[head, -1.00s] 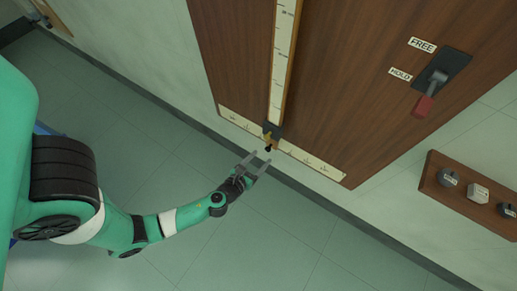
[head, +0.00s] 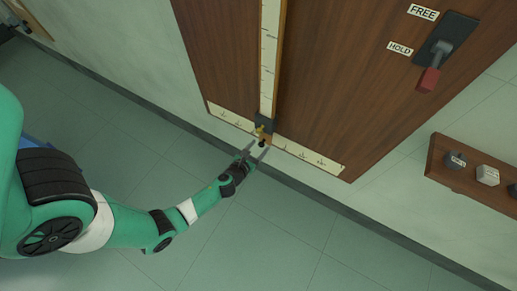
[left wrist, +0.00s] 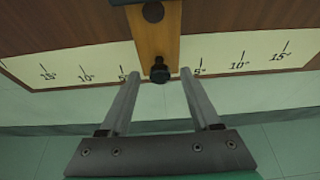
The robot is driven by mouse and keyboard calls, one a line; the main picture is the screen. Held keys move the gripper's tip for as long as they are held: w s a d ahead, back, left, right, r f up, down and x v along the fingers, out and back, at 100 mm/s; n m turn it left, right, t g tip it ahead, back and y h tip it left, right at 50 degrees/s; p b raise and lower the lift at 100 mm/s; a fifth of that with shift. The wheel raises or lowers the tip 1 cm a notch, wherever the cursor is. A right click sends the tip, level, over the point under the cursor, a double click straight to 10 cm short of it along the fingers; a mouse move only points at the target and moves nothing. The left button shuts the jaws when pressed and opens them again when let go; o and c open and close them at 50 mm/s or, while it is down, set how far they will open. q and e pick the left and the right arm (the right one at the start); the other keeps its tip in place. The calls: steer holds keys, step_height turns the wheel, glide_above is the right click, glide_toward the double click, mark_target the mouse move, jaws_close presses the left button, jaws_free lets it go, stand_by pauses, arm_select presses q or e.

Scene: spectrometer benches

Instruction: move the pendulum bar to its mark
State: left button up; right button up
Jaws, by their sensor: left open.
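The pendulum bar (head: 269,75) hangs down the wooden board (head: 328,100) with a pale ruled scale on it. At its lower end are a dark block and a black knob (head: 262,143). The knob shows in the left wrist view (left wrist: 159,72) on the wooden bar end (left wrist: 157,40), at the middle of the angle scale (left wrist: 238,58), between the 5° marks. My left gripper (head: 257,152) is open, its fingers pointing at the bar end, one on each side of the knob and apart from it. My right gripper is not in view.
A lever with a red handle (head: 430,79) points to the HOLD label (head: 400,48); the FREE label (head: 423,12) is above. A wooden shelf (head: 461,181) with several small weights is on the wall at right. The floor below the board is clear.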

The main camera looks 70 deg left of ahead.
arm_select(q)
steer(key=shift+w+a, duration=0.1)
jaws_close()
stand_by(0.3)
stand_by(1.1)
